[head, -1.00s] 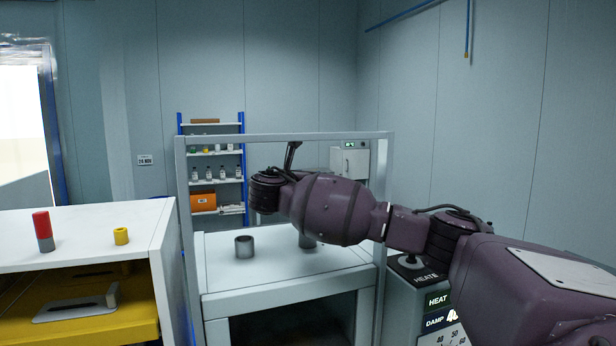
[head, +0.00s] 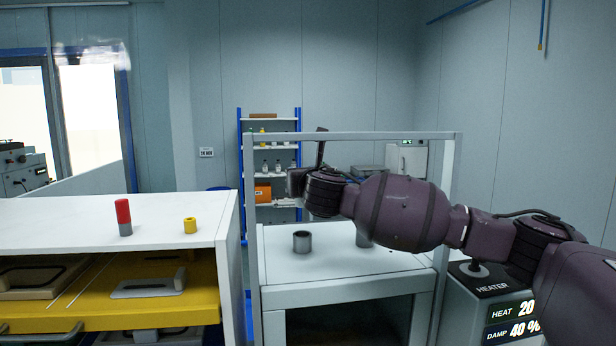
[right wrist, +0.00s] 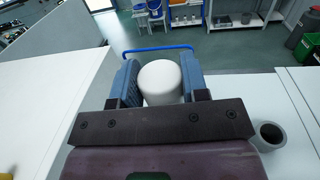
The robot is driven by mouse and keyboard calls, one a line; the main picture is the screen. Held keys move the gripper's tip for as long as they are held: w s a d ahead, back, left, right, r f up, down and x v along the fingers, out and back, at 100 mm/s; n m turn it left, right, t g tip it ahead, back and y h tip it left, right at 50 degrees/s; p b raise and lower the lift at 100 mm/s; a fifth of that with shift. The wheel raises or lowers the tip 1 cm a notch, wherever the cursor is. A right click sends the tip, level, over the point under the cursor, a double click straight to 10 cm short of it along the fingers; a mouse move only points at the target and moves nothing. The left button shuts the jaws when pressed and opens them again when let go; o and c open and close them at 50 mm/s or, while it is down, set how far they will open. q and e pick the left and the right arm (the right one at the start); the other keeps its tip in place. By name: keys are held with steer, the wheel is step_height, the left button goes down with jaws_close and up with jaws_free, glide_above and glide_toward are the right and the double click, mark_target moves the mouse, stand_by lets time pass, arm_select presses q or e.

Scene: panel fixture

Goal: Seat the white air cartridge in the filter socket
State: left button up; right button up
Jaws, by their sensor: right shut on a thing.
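The white cartridge (right wrist: 160,84) shows its round pale end in the right wrist view. My right gripper (right wrist: 160,72) is shut on it, with one blue-grey finger on each side. In the head view my right arm reaches in from the right above the white bench, and the cartridge cannot be made out there. An open grey cylindrical socket (head: 302,242) stands upright on the bench. A second grey cylinder (head: 363,238) is partly hidden behind my arm. A grey ring-topped holder (right wrist: 269,136) shows right of the gripper in the wrist view. I cannot tell which is the filter socket.
A pale frame (head: 350,136) rises around the white bench (head: 330,268). On the left cabinet top (head: 70,220) stand a red-and-grey cylinder (head: 123,217) and a yellow ring (head: 190,226). A yellow drawer (head: 190,302) is open below. A heater box (head: 478,292) stands at right.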

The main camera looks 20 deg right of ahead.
mark_target(302, 207)
steer(key=shift+f, duration=0.1)
steer(key=shift+f+b, duration=0.5)
steer(key=shift+f, duration=0.45)
steer(key=shift+f+b, duration=0.75)
steer(key=shift+f, duration=1.1)
arm_select(q)
steer(key=shift+w+d+f, duration=0.1)
steer(key=shift+w+f, duration=0.4)
steer(key=shift+r+p, duration=1.05)
steer(key=shift+p, duration=0.15)
steer(key=shift+f+b, duration=1.05)
steer(key=shift+b, duration=0.1)
arm_select(e)
steer(key=shift+f, duration=2.6)
steer(key=o, duration=1.1)
steer(key=shift+s, duration=0.15)
